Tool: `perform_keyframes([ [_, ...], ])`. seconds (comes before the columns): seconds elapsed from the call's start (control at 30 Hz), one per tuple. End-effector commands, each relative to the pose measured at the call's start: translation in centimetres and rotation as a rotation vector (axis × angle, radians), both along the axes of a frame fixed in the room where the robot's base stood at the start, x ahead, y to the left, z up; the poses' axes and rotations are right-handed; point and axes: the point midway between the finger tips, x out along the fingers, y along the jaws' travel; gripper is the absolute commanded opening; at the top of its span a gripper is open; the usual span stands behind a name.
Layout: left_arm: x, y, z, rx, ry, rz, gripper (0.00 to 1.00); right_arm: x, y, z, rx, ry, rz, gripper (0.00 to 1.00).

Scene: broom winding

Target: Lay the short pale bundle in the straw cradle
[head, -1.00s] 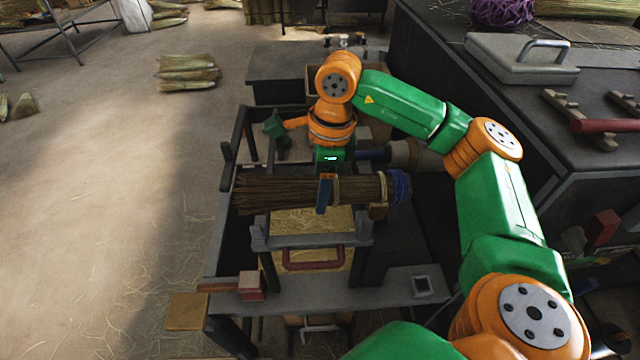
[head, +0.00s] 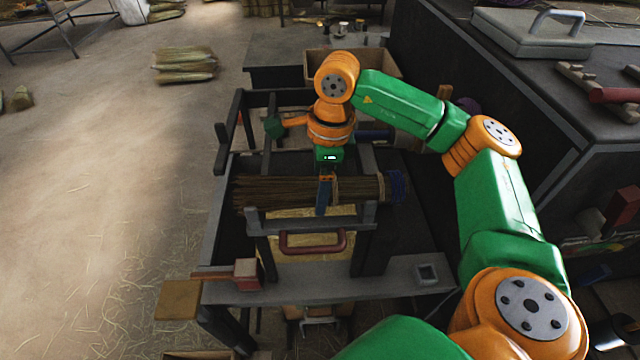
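A straw bundle (head: 285,190) lies level, left to right, with brown stalks at the left, pale bands near the middle and a blue-purple binding at its right end. My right gripper (head: 325,192) is over it from above, one finger showing on the near side; it looks shut on the bundle. The far finger is hidden. The bundle is at the grey cradle (head: 310,224), just behind and above its near notched plate. I cannot tell whether it touches the cradle. My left gripper is not in view.
A red handle (head: 312,243) is below the cradle's near plate. A red block (head: 247,272) and a small square socket (head: 427,274) are on the front bench rail. Pale bundles (head: 185,66) lie on the floor at left. A dark counter with a grey lidded box (head: 525,36) stands at right.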

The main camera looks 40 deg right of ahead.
Motion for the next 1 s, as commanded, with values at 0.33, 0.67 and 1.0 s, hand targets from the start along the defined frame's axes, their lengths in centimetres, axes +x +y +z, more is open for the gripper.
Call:
perform_keyframes([
  [0.33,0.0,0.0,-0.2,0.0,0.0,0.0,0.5,0.0,-0.1,0.8,0.0,-0.004,0.0,1.0],
  [0.67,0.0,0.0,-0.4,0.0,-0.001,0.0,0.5,-0.4,-0.6,6.8,0.001,-0.002,0.0,1.0],
  [1.0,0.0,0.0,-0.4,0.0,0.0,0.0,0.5,-0.4,-0.7,7.1,0.0,0.0,0.0,1.0],
])
